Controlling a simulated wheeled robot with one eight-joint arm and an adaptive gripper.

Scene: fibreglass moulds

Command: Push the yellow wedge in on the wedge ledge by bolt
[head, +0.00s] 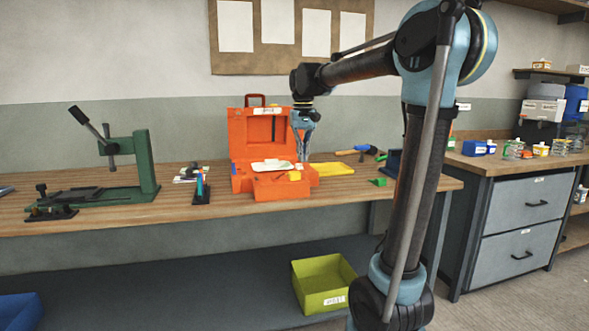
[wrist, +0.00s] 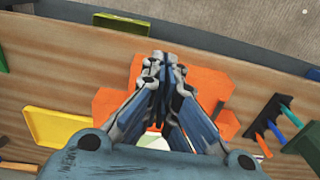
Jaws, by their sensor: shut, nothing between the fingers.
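A small yellow wedge (head: 294,175) sits on the front part of the orange mould (head: 270,188), near its right side in the head view. The ledge and bolt are too small to make out. My gripper (head: 303,157) is shut and empty, pointing down above the mould's right part, just behind and above the wedge. In the wrist view my shut gripper (wrist: 164,60) covers the middle of the orange mould (wrist: 205,85). I cannot make out the wedge there, and I cannot tell whether the fingertips touch anything.
The mould's orange upright back (head: 245,130) stands behind my gripper. A pale piece (head: 268,165) lies on the mould. A yellow tray (head: 333,169) lies to the right, a green block (head: 377,182) beyond it. A tool stand (head: 202,193) and green press (head: 145,165) stand left.

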